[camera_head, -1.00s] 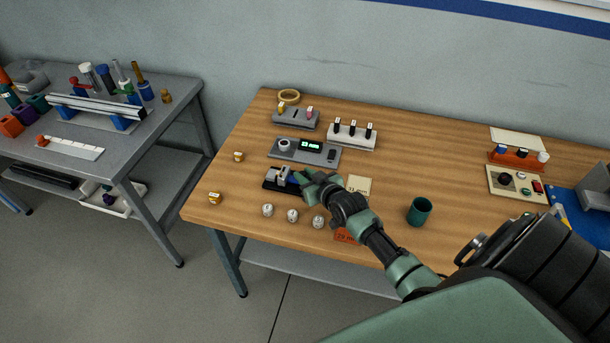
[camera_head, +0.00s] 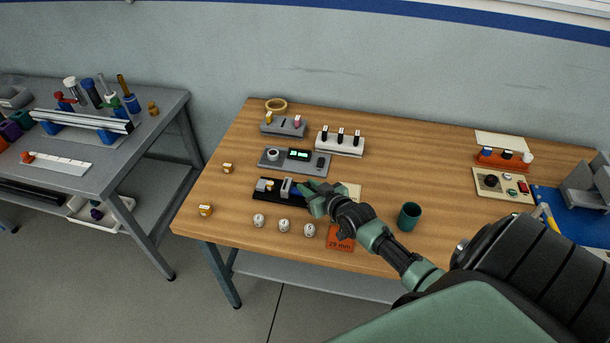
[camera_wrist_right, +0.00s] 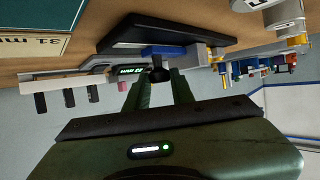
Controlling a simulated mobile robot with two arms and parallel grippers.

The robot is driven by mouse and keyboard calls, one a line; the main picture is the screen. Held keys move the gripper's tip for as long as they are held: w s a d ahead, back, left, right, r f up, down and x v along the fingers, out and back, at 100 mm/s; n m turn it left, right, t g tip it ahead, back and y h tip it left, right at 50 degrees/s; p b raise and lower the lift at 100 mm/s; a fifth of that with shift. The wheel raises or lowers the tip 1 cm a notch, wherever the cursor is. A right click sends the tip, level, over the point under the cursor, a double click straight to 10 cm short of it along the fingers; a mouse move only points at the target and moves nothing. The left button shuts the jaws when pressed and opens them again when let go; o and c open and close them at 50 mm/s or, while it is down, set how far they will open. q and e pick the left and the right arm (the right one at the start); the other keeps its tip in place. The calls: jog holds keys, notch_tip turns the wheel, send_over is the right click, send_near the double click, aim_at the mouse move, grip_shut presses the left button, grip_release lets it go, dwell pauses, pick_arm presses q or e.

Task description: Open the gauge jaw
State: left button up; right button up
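The gauge (camera_head: 264,199) is a black base on the wooden table, with a grey fixed jaw and a small yellow patch at its left. Its grey sliding jaw (camera_head: 287,187) stands apart to the right, with a clear gap between. My right gripper (camera_head: 314,190) is at the right end of the gauge. In the right wrist view its two green fingers (camera_wrist_right: 159,82) close around a dark knob (camera_wrist_right: 158,74) beside a blue bar (camera_wrist_right: 165,50). Contact on both sides looks likely but is dim. My left gripper is out of view.
A grey display unit (camera_head: 295,160) stands behind the gauge. Several white round pieces (camera_head: 284,226) lie in front. A teal cup (camera_head: 409,216) and an orange card (camera_head: 340,239) lie to the right and front. A white block with black pegs (camera_head: 340,144) is behind.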

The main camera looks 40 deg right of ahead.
jog(key=o, duration=0.3)
jog(key=shift+s+d+f, duration=0.1)
jog(key=shift+s+d, duration=0.05)
jog(key=shift+d, duration=0.05)
jog(key=shift+o, duration=0.2)
jog(key=shift+s, duration=0.1)
jog(key=shift+s, duration=0.3)
jog(key=v, duration=0.7)
jog(key=shift+s, duration=0.1)
